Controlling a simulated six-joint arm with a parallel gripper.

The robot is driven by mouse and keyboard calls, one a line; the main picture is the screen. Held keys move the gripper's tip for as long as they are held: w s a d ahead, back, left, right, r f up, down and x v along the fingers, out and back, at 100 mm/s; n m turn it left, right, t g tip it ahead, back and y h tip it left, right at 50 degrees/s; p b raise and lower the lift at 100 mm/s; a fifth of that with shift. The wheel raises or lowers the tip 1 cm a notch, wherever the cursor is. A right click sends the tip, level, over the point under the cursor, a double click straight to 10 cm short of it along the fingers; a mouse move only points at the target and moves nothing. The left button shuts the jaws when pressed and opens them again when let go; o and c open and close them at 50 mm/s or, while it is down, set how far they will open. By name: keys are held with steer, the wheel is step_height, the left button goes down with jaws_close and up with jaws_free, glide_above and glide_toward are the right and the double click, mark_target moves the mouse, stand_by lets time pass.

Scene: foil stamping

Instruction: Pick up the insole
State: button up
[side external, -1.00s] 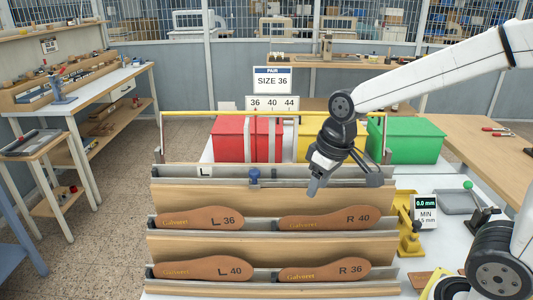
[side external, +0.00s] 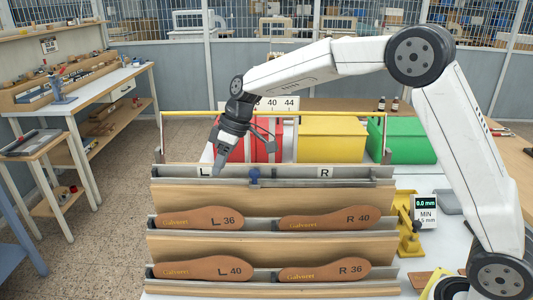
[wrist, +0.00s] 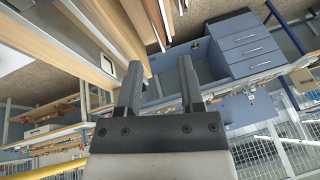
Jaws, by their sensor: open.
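Several brown insoles stand in the slots of a tiered wooden rack. The L 36 insole (side external: 198,219) is at the upper left and the R 40 insole (side external: 327,218) at the upper right. The L 40 insole (side external: 203,268) is at the lower left and the R 36 insole (side external: 325,270) at the lower right. My gripper (side external: 218,172) is above the back left of the rack, near the L label, and apart from the insoles. In the wrist view my gripper (wrist: 161,85) is open with nothing between its fingers.
The wooden rack (side external: 270,244) stands on a white table. A blue knob (side external: 254,176) rises from the rack's back slot. A thickness gauge (side external: 425,208) stands to the right.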

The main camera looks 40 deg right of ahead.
steer(key=w+a+f+n, duration=0.1)
steer(key=w+a, duration=0.1)
steer(key=w, duration=0.1)
glide_toward(199, 221)
steer(key=shift+y, duration=0.4)
steer(key=shift+w+d+x, duration=0.1)
steer(key=shift+w+x, duration=0.05)
steer(key=shift+x, duration=1.45)
steer(key=shift+w+d+x, duration=0.1)
steer(key=shift+d+x, duration=0.05)
steer(key=shift+x, duration=1.4)
steer(key=shift+f, duration=0.1)
jaws_close()
